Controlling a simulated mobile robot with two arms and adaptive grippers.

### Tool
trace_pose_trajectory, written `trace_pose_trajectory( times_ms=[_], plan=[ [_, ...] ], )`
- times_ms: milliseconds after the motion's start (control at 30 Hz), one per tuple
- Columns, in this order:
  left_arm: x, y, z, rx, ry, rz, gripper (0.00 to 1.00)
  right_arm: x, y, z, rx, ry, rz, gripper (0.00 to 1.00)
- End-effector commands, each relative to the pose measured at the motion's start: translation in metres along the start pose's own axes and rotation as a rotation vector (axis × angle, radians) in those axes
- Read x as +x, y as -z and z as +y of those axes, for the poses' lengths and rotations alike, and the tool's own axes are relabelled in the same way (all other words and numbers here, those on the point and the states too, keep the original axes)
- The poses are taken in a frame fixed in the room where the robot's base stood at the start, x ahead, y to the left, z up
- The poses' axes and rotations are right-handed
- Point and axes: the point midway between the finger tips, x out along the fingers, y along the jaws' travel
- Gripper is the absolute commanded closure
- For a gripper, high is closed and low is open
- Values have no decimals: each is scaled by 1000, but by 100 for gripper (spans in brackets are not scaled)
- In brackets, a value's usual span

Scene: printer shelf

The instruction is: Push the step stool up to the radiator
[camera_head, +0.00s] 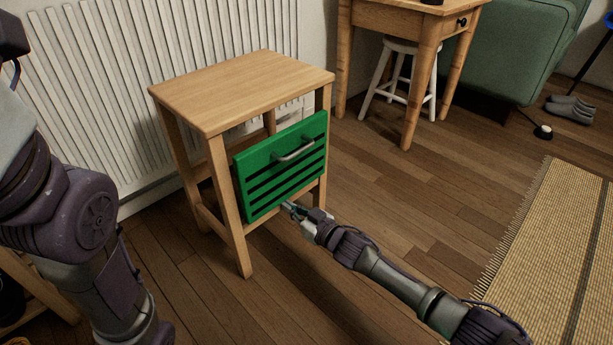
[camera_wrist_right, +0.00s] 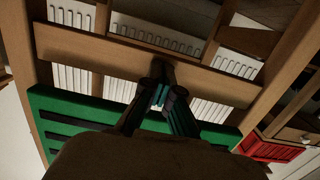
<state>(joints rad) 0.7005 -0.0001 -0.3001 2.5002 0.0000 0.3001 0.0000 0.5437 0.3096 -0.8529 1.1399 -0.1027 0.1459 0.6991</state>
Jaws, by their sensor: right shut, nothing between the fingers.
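The step stool (camera_head: 240,88) is a wooden frame with a flat top and a green slatted panel (camera_head: 285,155) with a grey handle on its front. It stands upright in front of the white radiator (camera_head: 100,70), its back side towards it; the exact gap is hard to tell. My right gripper (camera_head: 288,206) is shut and empty, at the stool's front just below the green panel. In the right wrist view its fingertips (camera_wrist_right: 165,78) overlap a wooden rail (camera_wrist_right: 215,82); I cannot tell whether they touch it. My left gripper is out of view.
A wooden desk (camera_head: 400,18) with a small white stool (camera_head: 400,46) under it stands behind right. A green sofa (camera_head: 510,50), grey shoes (camera_head: 570,108) and a woven rug (camera_head: 550,240) lie to the right. The wooden floor between stool and rug is clear.

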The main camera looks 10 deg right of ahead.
Motion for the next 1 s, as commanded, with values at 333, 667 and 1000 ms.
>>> trace_pose_trajectory(
  times_ms=[333,667,1000],
  plan=[
    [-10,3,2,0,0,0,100,22,3,-2,0,2,2,100],
    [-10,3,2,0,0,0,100,23,3,-2,1,3,1,100],
    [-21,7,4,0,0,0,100,42,3,-2,0,3,2,100]
  ],
)
